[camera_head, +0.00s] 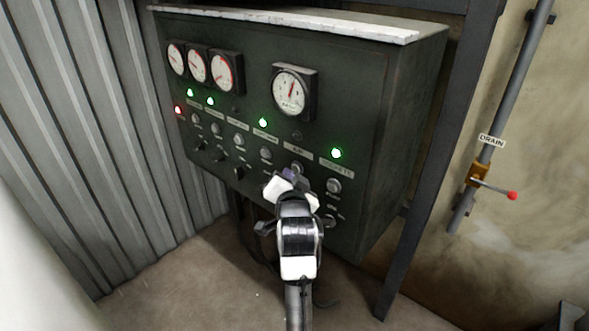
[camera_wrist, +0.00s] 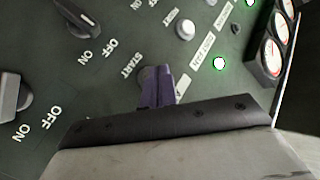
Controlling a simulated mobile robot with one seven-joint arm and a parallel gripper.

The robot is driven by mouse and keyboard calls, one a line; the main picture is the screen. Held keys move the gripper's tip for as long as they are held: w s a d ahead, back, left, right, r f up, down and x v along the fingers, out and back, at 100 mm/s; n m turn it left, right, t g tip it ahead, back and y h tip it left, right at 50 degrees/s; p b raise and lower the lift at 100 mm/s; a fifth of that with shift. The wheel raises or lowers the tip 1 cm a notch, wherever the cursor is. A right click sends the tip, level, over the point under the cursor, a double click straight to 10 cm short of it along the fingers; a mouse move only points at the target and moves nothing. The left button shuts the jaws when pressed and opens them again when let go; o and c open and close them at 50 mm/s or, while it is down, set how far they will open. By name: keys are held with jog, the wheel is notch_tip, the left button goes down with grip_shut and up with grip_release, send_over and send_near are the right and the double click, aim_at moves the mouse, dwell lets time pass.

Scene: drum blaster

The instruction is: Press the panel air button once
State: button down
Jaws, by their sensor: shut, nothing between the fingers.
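The dark green control panel (camera_head: 240,120) fills the middle of the head view, with a row of round grey push buttons under small labels. The air button (camera_head: 297,167) is below the label that seems to read AIR (camera_head: 296,148), right at my gripper's tip. My gripper (camera_head: 290,176) is shut and empty, pointing at the panel. In the wrist view, its purple fingertips (camera_wrist: 157,86) cover most of a round button (camera_wrist: 147,74) beside the word START. I cannot tell whether they touch it.
A neighbouring button (camera_head: 334,186) is close to the right of my gripper, another (camera_head: 265,153) to the left. Rotary switches (camera_head: 239,172) line the row below. Gauges (camera_head: 291,90) and green lamps (camera_head: 336,153) are above. A drain valve (camera_head: 480,175) is at right.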

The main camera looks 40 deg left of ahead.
jog(key=shift+w, duration=0.5)
dwell(0.7)
jog(key=shift+s, duration=0.85)
jog(key=shift+s+a+p, duration=0.2)
jog(key=shift+s+p, duration=0.15)
jog(key=shift+s, duration=2.15)
